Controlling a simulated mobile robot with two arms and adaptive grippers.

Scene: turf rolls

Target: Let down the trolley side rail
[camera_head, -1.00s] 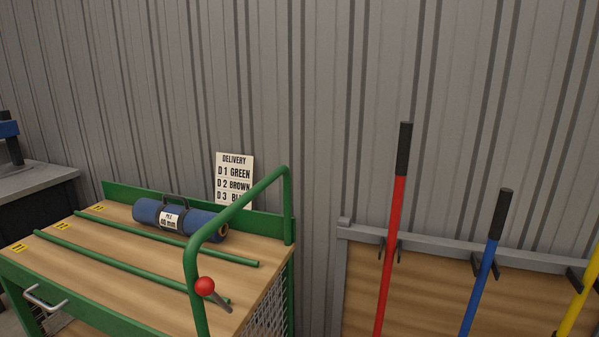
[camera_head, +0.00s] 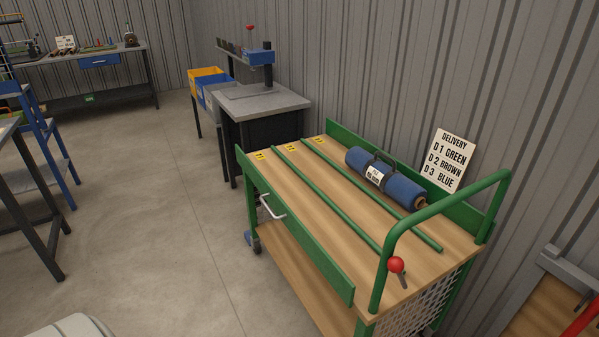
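The green trolley (camera_head: 372,206) stands at the right, against the corrugated wall, with a wooden top. Its near side rail (camera_head: 300,243) is a green board along the near long edge, standing up with a silver handle (camera_head: 270,207) on it. A red ball knob (camera_head: 396,265) on a short lever sits by the green push bar (camera_head: 440,208) at the trolley's right end. A blue roll (camera_head: 385,180) with a dark carry handle and a white label lies in the far lane. Neither of my grippers is in view.
A "DELIVERY" sign (camera_head: 448,160) stands behind the trolley. A grey workbench (camera_head: 262,103) is beyond its left end, with yellow (camera_head: 208,77) and blue bins beside it. A blue-framed stand (camera_head: 45,150) is at far left. Concrete floor (camera_head: 170,220) left of the trolley is clear.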

